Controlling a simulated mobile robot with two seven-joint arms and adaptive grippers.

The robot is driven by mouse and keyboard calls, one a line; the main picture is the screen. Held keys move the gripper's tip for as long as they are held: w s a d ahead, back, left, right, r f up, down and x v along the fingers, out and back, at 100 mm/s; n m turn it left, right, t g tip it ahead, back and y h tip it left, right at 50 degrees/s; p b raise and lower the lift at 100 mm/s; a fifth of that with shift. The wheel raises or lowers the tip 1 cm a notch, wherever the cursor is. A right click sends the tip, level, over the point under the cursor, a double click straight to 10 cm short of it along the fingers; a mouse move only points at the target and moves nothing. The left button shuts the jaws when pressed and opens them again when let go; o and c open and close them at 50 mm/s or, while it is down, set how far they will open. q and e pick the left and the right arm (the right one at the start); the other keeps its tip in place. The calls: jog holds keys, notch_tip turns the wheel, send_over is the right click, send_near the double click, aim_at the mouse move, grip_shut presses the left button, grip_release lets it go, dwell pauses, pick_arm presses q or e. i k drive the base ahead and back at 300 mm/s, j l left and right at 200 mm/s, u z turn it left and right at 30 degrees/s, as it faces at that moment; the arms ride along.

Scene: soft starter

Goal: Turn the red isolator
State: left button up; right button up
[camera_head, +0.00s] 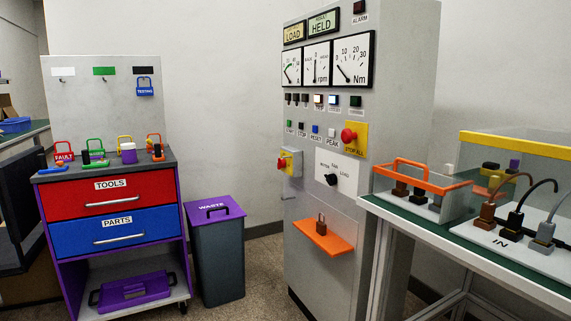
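The red isolator (283,163) is a red handle on a small yellow-fronted grey box. It is mounted at the left side of the tall grey control cabinet (305,195), about halfway up. It is too small here to read its exact position. A separate red mushroom button (348,135) sits on a yellow plate marked STOP ALL, higher and to the right. Neither of my grippers shows in the head view.
An orange shelf (335,244) sticks out from the cabinet, with a small brown padlock-like item on it. A purple-lidded waste bin (220,260) stands left of the cabinet. A tool cart (75,240) is at far left. A green-topped bench (480,252) is at right.

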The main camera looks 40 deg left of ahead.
aim_at(281, 163)
jog(key=i+j, duration=0.2)
jog(key=j, duration=0.15)
jog(key=i+j, duration=0.2)
jog(key=j, duration=0.15)
jog(key=i+j+z, duration=0.1)
jog(key=j, duration=0.25)
jog(key=i, duration=0.1)
